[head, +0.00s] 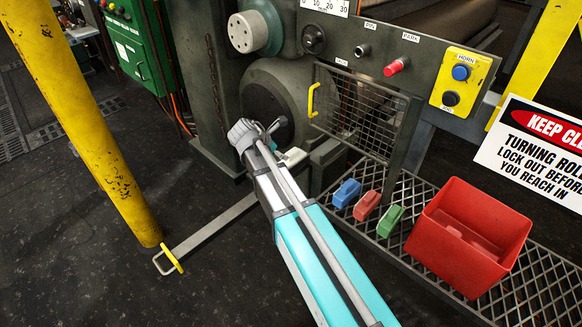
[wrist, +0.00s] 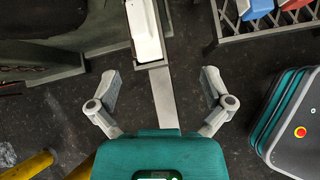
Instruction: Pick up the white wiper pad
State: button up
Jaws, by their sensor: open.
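The white wiper pad (wrist: 145,30) is a long, pale block near the top middle of the wrist view. It lies on a narrow grey support. In the head view the white pad (head: 293,156) shows only in part beside my arm, which hides the rest. My gripper (wrist: 161,84) is open and empty in the wrist view, its two fingers spread wide. The pad lies ahead of the fingertips, slightly left of the middle between them, and is not touched.
Blue (head: 347,193), red (head: 367,205) and green (head: 390,221) blocks and a red bin (head: 469,236) stand on a mesh shelf (head: 540,275). A wire guard (head: 350,110) is close to the arm. A yellow post (head: 95,120) and floor bar (head: 210,226) are at left.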

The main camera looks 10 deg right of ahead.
aim_at(289, 153)
jog(key=w+n, duration=0.1)
jog(key=w+a+f+n+b, duration=0.1)
jog(key=w, duration=0.1)
jog(key=shift+a+f+t+h, duration=0.15)
jog(key=shift+t+h, duration=0.15)
jog(key=shift+w+f, duration=0.1)
jog(key=b+x, duration=0.5)
jog(key=x, duration=0.2)
jog(key=shift+w+f+b, duration=0.1)
jog(key=shift+f+b, duration=0.15)
jog(key=shift+b, duration=0.1)
jog(key=shift+w+d+f, duration=0.2)
jog(key=shift+d+f, duration=0.05)
jog(key=shift+d, duration=0.2)
jog(key=shift+d+b, duration=0.1)
jog(key=shift+b, duration=0.2)
jog(key=shift+b+x, duration=1.6)
jog(key=shift+x, duration=0.95)
jog(key=shift+r, duration=0.15)
